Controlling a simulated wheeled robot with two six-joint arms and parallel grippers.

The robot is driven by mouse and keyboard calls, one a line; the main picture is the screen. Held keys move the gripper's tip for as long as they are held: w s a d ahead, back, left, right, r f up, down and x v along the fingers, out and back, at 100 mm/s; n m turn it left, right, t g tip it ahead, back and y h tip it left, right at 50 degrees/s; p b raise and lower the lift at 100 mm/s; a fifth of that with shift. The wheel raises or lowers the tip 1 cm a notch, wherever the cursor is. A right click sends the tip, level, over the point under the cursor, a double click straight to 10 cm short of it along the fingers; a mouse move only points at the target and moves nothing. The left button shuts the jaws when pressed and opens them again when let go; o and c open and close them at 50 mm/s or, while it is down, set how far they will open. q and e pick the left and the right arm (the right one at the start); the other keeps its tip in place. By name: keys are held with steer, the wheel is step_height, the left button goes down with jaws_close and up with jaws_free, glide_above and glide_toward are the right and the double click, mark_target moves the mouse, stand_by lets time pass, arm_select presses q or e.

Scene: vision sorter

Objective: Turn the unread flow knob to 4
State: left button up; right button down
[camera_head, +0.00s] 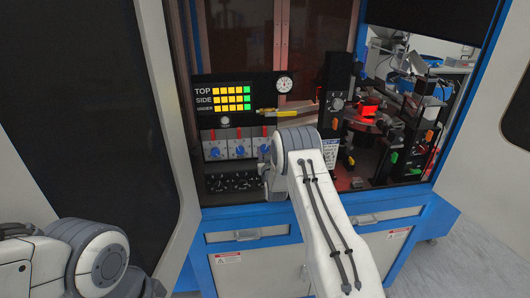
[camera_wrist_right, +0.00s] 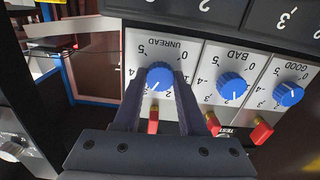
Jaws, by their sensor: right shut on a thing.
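The blue unread flow knob (camera_wrist_right: 159,76) sits on a white plate marked UNREAD, upside down in the right wrist view. Its white pointer mark points down and slightly left there, between the printed 2 and 4. My right gripper (camera_wrist_right: 158,86) is shut on this knob, with one dark finger on each side. In the head view, the unread knob (camera_head: 265,149) is the rightmost of three, beside my right wrist, which hides the fingers. My left arm enters at the lower left of the head view; its gripper is not seen.
The bad knob (camera_wrist_right: 232,86) and good knob (camera_wrist_right: 288,93) stand beside the unread one. A display (camera_head: 230,97) with yellow and green squares is above the knobs. Sorter machinery (camera_head: 370,120) stands to the right.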

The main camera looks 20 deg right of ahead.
steer(key=shift+f+m+b, duration=0.2)
steer(key=shift+m+b, duration=0.2)
steer(key=shift+b, duration=0.35)
steer(key=m+b, duration=0.7)
steer(key=b, duration=0.4)
steer(key=shift+f+m, duration=0.1)
steer(key=shift+m, duration=0.3)
steer(key=shift+r+m+b, duration=0.2)
steer(key=shift+m+b, duration=0.9)
steer(key=shift+b, duration=0.3)
steer(key=shift+c, duration=2.3)
jaws_free()
